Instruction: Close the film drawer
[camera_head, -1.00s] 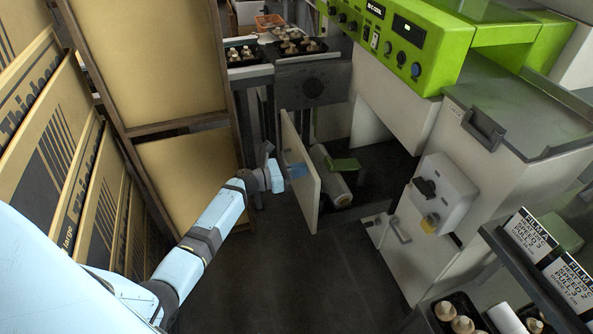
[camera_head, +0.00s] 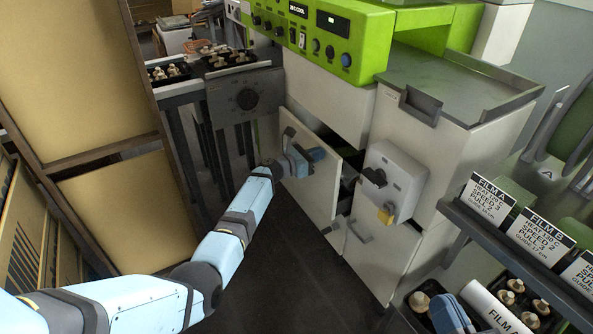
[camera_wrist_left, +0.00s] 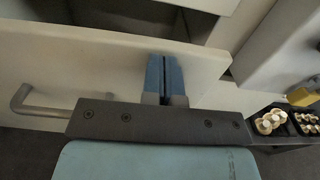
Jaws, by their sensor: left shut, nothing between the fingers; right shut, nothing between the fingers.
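The film drawer's white front panel (camera_head: 318,192) stands out from the machine in the head view, with a dark gap behind it. In the left wrist view the panel (camera_wrist_left: 100,65) runs across the picture, with its bar handle (camera_wrist_left: 42,106) at the left. My left gripper (camera_head: 318,154) is shut and empty at the outer face of the panel, beside the handle. Its closed fingers (camera_wrist_left: 165,75) overlap the panel near its upper edge; I cannot tell whether they touch. The drawer's contents are mostly hidden.
A shelf with film cards (camera_head: 542,238) and mushroom trays (camera_head: 520,300) are at the lower right. Cardboard panels (camera_head: 70,75) line the left. The dark floor below is clear.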

